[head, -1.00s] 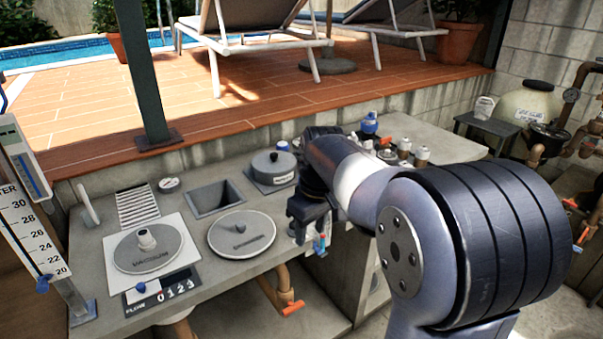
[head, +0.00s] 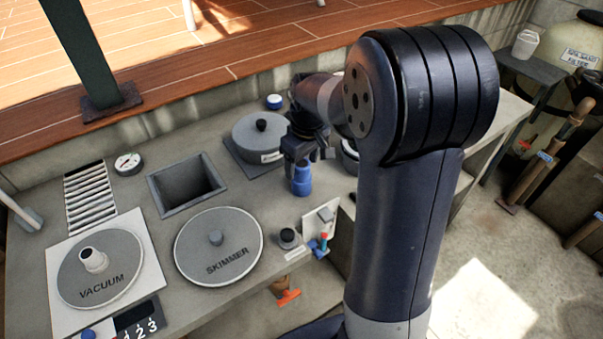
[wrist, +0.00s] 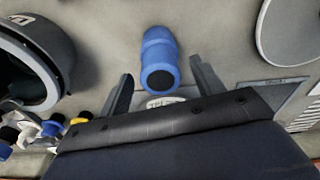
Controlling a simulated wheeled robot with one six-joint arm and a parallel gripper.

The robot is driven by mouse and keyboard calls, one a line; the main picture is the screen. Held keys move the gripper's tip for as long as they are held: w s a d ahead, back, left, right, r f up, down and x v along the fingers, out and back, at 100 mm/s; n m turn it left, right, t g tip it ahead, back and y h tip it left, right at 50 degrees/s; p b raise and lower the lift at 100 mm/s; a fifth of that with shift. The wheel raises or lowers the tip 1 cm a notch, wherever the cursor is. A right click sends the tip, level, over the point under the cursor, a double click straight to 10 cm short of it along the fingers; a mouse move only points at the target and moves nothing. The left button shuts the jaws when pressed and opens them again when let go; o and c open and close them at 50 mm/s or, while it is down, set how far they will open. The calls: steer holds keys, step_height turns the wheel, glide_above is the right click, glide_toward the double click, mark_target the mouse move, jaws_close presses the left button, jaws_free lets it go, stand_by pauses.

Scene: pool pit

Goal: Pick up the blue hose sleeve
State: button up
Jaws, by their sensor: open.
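The blue hose sleeve (head: 301,180) stands on the grey counter in the head view, just below my gripper (head: 299,158). In the wrist view the blue hose sleeve (wrist: 159,52) is a ribbed blue cylinder with a dark end towards me. My open gripper (wrist: 161,70) has one finger on each side of it in that picture, with gaps on both sides. I cannot tell whether the fingertips reach down to its height. Nothing is held.
The skimmer lid (head: 218,262), vacuum plate (head: 85,281) and square opening (head: 186,184) lie to the left. A round grey lid (head: 261,148) is close behind my gripper. A black knob (head: 288,238) and small valves (head: 318,247) sit at the front edge.

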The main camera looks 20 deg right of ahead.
step_height(320, 180, down, 2)
steer(key=shift+w+a, duration=0.1)
steer(key=shift+w, duration=0.05)
steer(key=c, duration=1.1)
steer(key=shift+o, duration=0.2)
step_height(320, 180, up, 10)
steer(key=shift+r, duration=0.1)
